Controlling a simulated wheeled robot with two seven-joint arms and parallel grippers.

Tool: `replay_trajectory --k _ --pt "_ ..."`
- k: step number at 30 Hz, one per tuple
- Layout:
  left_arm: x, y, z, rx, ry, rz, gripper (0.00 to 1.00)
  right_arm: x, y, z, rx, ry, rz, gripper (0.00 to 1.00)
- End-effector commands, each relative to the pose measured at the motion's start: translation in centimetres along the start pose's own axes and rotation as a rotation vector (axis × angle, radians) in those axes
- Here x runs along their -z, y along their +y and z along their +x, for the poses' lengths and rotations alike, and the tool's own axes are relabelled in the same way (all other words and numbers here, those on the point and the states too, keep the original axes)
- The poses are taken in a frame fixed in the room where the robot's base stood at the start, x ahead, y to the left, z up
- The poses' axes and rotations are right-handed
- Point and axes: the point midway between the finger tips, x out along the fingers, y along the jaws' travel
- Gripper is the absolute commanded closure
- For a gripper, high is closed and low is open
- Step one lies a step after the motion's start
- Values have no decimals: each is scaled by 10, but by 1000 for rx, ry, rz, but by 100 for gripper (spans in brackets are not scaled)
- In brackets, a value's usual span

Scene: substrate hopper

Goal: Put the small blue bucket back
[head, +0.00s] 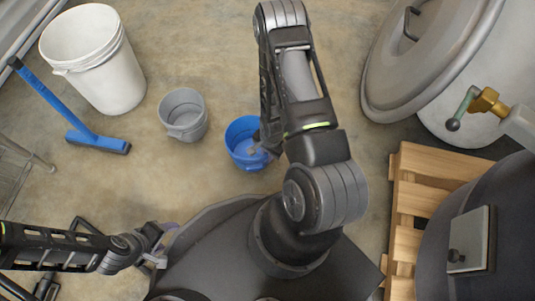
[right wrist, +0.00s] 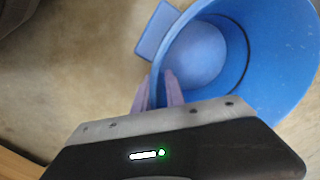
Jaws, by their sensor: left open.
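I cannot tell whether the bucket touches the floor. My left gripper (head: 163,245) is open and empty at the lower left, apart from the bucket.
A grey bucket (head: 182,103) stands left of the blue one. A white bucket (head: 95,60) and a blue-handled squeegee (head: 72,107) are further left. A wooden pallet (head: 408,190) and a large grey lidded vessel (head: 425,60) are on the right. Bare concrete floor lies behind the buckets.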

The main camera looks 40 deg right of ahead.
Motion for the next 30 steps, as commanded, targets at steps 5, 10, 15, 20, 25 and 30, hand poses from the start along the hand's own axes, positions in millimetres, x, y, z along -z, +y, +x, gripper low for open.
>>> replay_trajectory --k 5,10,15,20,25,30 --pt "0 0 0 0 0 0 39 0 0 0 0 0 0 75" --pt "0 0 0 0 0 0 39 0 0 -1 0 0 0 75" --pt "0 2 -6 0 -2 0 39 0 -1 -10 1 1 0 75" --pt "-1 6 -19 0 -8 1 39 1 -2 -35 2 2 2 75" --pt "-2 11 -35 0 -15 2 39 0 -2 -72 3 1 1 75" --pt "-4 15 -48 0 -23 3 39 0 -1 -104 2 1 0 75"
